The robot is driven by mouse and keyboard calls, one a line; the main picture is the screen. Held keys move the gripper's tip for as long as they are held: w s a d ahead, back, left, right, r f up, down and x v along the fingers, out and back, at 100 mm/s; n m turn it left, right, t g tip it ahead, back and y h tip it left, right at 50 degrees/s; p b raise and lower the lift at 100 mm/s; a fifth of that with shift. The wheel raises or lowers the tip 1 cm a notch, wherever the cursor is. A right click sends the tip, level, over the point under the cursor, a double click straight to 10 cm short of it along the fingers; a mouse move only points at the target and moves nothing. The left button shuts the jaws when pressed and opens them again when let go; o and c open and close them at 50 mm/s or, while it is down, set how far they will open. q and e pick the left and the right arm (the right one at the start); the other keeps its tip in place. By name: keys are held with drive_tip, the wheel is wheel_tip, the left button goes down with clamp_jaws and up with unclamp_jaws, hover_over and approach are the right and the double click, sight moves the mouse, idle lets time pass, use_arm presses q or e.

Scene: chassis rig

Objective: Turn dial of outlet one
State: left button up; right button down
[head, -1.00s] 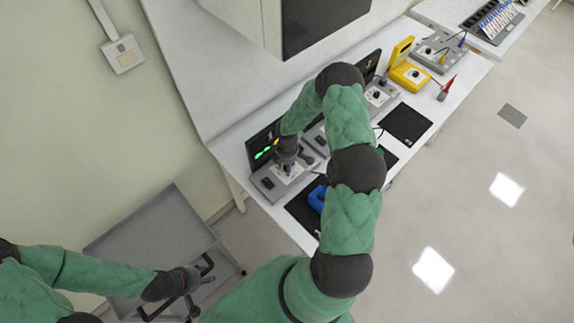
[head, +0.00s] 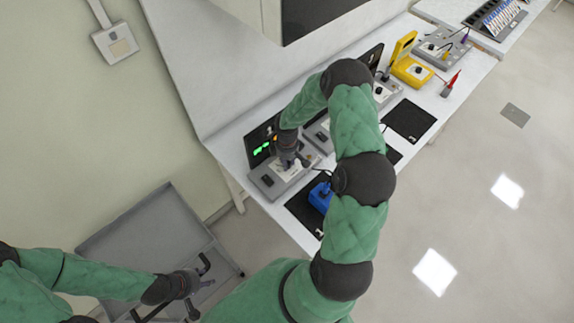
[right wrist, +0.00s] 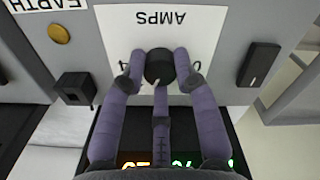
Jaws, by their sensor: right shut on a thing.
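The dial (right wrist: 159,66) is a round black knob on a white panel marked AMPS (right wrist: 160,22), seen upside down in the right wrist view. My right gripper (right wrist: 160,72) has its purple fingers closed around the dial. In the head view, my right gripper (head: 288,158) is at the grey outlet unit (head: 266,184) nearest the front of the bench, and the dial is hidden there. A black display with green and orange digits (head: 262,149) stands behind the unit. My left gripper (head: 190,283) is at the lower left by a dark bar handle; its jaws are unclear.
A black rocker switch (right wrist: 258,64), a brass contact (right wrist: 59,33) and a black square socket (right wrist: 75,88) flank the dial. A blue device (head: 321,196) lies on a black mat. A grey tray cart (head: 150,232) stands at the lower left.

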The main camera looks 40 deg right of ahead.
drive_tip(key=shift+f+m+b, duration=0.1)
drive_tip(key=shift+m+b, duration=1.35)
drive_tip(key=shift+m, duration=0.25)
drive_tip(key=c, duration=0.9)
unclamp_jaws()
drive_tip(key=shift+c, duration=0.2)
wheel_tip(320, 180, up, 12)
drive_tip(key=shift+a, duration=0.1)
